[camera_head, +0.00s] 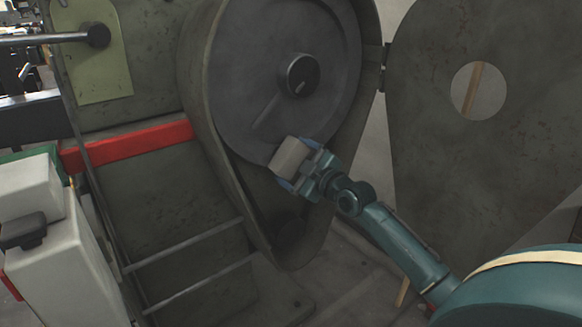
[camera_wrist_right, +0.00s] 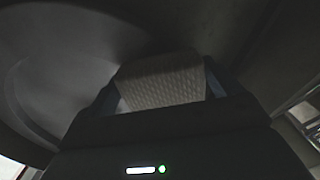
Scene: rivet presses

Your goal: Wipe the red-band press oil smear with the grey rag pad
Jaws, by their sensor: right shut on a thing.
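The red-band press (camera_head: 130,145) stands at the left and middle of the head view, with a red band across its grey-green body. Its round flywheel (camera_head: 335,60) shows inside an open housing. My right gripper (camera_head: 291,172) is shut on the grey rag pad (camera_head: 289,156), in front of the flywheel's lower edge. In the right wrist view the pad (camera_wrist_right: 162,82) shows a quilted texture between the two fingers. I cannot tell whether the pad touches the press. I cannot make out the oil smear for certain; a pale streak (camera_head: 266,112) shows on the flywheel. My left gripper is not in view.
The hinged guard door (camera_head: 440,150) with a round hole stands open at the right. A light grey cabinet (camera_head: 60,265) stands at the lower left. Thin rails (camera_head: 185,242) cross in front of the press body. A lever with a dark knob (camera_head: 97,36) juts in at the upper left.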

